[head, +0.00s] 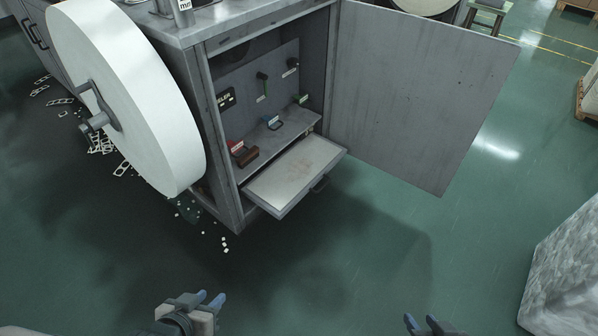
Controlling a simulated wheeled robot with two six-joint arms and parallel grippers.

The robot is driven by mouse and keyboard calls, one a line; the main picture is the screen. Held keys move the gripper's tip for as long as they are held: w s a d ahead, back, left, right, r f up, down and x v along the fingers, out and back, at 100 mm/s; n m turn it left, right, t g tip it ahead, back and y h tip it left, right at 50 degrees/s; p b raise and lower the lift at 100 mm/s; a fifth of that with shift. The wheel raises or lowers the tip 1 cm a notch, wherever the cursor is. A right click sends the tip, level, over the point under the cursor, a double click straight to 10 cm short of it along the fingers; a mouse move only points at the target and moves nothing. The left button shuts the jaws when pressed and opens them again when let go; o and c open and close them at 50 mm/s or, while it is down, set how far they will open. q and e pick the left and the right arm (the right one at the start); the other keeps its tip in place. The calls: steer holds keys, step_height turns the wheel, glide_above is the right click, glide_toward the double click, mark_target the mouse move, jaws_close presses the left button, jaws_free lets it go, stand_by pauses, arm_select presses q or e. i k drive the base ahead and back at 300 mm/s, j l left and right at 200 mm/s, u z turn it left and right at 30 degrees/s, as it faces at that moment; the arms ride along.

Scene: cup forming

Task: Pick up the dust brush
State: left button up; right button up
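The dust brush cannot be told for certain at this size. A small brown and red item (244,154), which may be the brush, lies at the left of the shelf inside the open machine cabinet. My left gripper (209,298) is low in the view, open and empty, well short of the cabinet. My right gripper (421,321) is at the bottom edge, its blue fingertips apart and empty; the rest of it is cut off.
A tray drawer (290,172) is pulled out below the shelf. The cabinet door (420,90) stands open to the right. A large white roll (125,90) stands left of the cabinet, with scraps on the floor. A wrapped block (570,270) is at right. The middle floor is clear.

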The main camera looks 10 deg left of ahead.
mark_target(253, 152)
steer(key=i+l+u, duration=0.25)
steer(key=i, duration=0.35)
steer(key=i+l+u, duration=0.3)
steer(key=i, duration=0.25)
steer(key=i+l+u, duration=0.25)
steer(key=i+l, duration=0.25)
steer(key=j, duration=0.25)
steer(key=i, duration=0.05)
